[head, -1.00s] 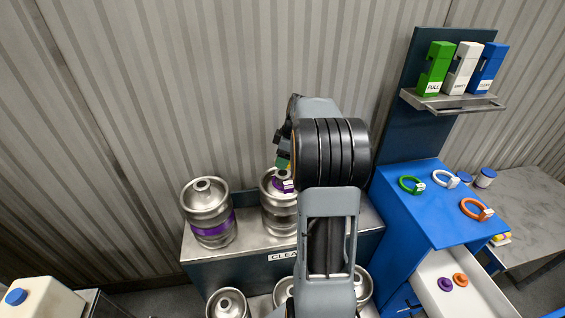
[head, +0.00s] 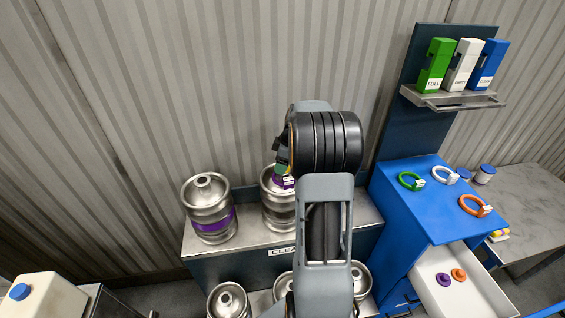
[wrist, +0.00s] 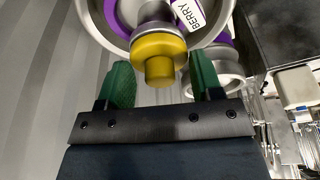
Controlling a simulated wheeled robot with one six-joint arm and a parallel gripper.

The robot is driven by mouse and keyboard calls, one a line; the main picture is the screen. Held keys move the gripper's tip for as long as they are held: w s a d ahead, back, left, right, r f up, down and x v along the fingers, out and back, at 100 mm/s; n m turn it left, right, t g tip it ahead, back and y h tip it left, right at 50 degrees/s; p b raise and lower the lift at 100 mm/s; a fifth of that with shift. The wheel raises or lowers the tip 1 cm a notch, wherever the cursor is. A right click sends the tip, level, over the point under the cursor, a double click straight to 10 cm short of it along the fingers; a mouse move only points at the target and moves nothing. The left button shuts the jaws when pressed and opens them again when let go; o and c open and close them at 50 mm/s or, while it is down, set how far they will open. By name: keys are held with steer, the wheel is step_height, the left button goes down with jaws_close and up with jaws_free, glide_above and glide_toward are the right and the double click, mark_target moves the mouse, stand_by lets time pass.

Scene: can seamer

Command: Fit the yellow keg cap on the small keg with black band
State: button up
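The yellow keg cap (wrist: 158,57) sits at the end of a keg's metal neck in the wrist view, in line with it; whether it is fully seated I cannot tell. That keg (wrist: 219,12) carries a purple collar and a white BERRY label. In the head view the keg (head: 273,214) stands on the grey stand, partly behind my arm; no black band is visible on it. My gripper (wrist: 162,78) has green fingers, one on each side of the cap, with visible gaps. It is open. In the head view my gripper (head: 281,169) is at the keg's top, mostly hidden.
A keg with a purple band (head: 212,226) stands to the left on the same stand (head: 250,245). Several kegs stand lower in front. At right, a blue cabinet (head: 400,215) holds coloured rings, and its open drawer (head: 440,297) holds a purple and an orange cap.

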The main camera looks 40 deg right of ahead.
steer(key=o, duration=0.4)
steer(key=b+v, duration=0.1)
steer(key=v, duration=1)
steer(key=s+a+r+m+h, duration=0.1)
steer(key=s+a+m, duration=0.1)
steer(key=a, duration=0.5)
steer(key=s+a+r+m+h, duration=0.1)
steer(key=s+a+r+m, duration=0.15)
steer(key=a, duration=0.55)
steer(key=s+a+f+m+t, duration=0.2)
steer(key=s+a+f+m, duration=0.2)
steer(key=s+a, duration=0.6)
step_height(320, 180, down, 2)
steer(key=shift+s+f, duration=0.2)
steer(key=shift+s, duration=0.4)
steer(key=shift+a, duration=0.15)
